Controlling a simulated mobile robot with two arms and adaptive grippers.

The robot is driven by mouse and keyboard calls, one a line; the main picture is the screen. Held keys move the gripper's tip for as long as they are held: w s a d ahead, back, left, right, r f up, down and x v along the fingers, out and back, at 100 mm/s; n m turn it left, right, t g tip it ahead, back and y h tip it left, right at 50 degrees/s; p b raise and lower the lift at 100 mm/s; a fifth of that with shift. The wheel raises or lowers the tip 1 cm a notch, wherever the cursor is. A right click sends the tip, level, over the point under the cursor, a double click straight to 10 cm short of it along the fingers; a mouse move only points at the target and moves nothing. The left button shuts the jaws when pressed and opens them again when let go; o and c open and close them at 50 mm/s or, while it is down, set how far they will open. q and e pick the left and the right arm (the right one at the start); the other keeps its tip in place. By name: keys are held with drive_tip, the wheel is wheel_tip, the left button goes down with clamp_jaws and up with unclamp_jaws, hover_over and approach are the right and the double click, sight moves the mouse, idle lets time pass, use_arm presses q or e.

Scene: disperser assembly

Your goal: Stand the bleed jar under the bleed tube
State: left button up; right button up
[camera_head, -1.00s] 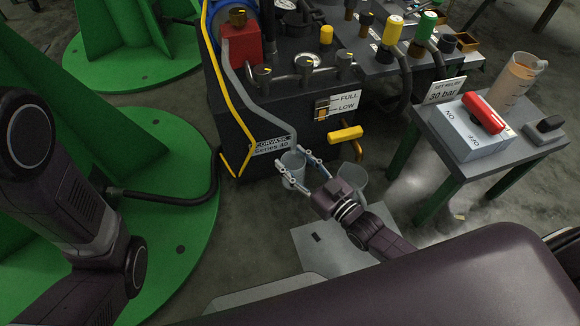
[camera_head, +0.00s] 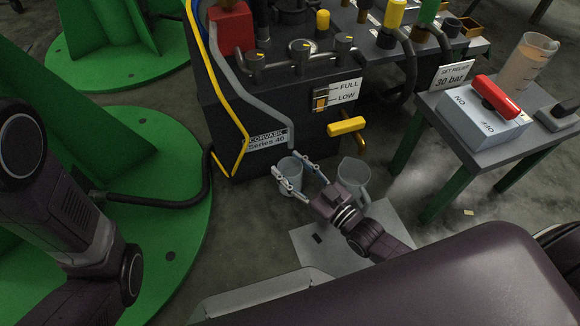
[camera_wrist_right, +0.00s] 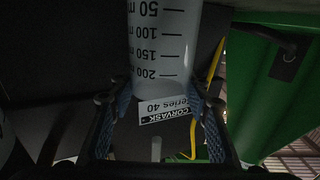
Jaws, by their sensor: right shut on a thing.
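The bleed jar (camera_head: 290,175) is a small translucent cup in front of the black machine's lower face. My right gripper (camera_head: 289,180) is shut on it, with a finger on each side. In the right wrist view the jar (camera_wrist_right: 165,42) shows its dark millilitre marks between the fingers (camera_wrist_right: 160,100). The grey bleed tube (camera_head: 266,103) curves down the machine front. Its open end appears just above the jar's mouth in the head view; I cannot tell whether they line up in depth. The jar's base is partly hidden. My left gripper is out of view.
A yellow handle (camera_head: 346,126) sticks out of the machine. The side table (camera_head: 470,143) is to the right. A green base plate (camera_head: 165,215) lies to the left.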

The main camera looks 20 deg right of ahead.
drive_tip(key=shift+f, duration=0.15)
drive_tip(key=o, duration=0.9)
drive_tip(key=shift+o, duration=1.9)
drive_tip(key=shift+s+d+r+p, duration=0.1)
drive_tip(key=shift+s+r+p, duration=0.15)
drive_tip(key=shift+p, duration=0.05)
drive_tip(key=shift+p+v, duration=2.8)
drive_tip(key=shift+v, duration=2.95)
